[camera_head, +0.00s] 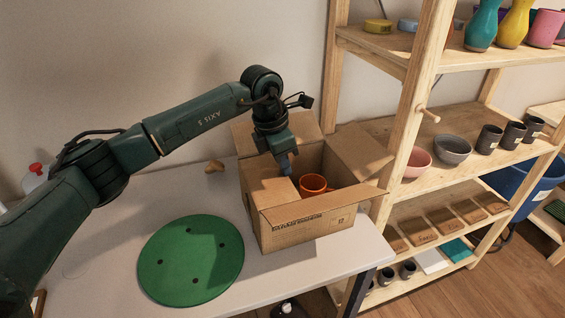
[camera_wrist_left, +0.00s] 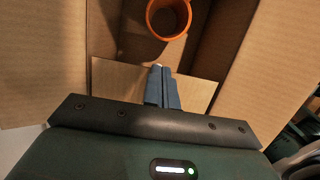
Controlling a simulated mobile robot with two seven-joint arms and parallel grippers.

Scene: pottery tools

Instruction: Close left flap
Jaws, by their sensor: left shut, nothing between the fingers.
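An open cardboard box (camera_head: 300,232) stands on the table, with an orange mug (camera_head: 313,184) inside. The mug also shows at the top of the left wrist view (camera_wrist_left: 168,18). The left flap (camera_head: 270,190) leans inward over the box's left side; part of it shows beside the fingers in the left wrist view (camera_wrist_left: 115,88). My left gripper (camera_head: 285,170) is shut and empty, pointing down at the flap's inner edge, left of the mug. I cannot tell whether the fingers touch the flap. My right gripper is not in view.
The back flap (camera_head: 266,130) stands up, the right flap (camera_head: 364,150) is open, and the front flap (camera_head: 325,203) slants outward. A green disc (camera_head: 190,260) lies on the table. A wooden shelf (camera_head: 405,120) stands close on the right.

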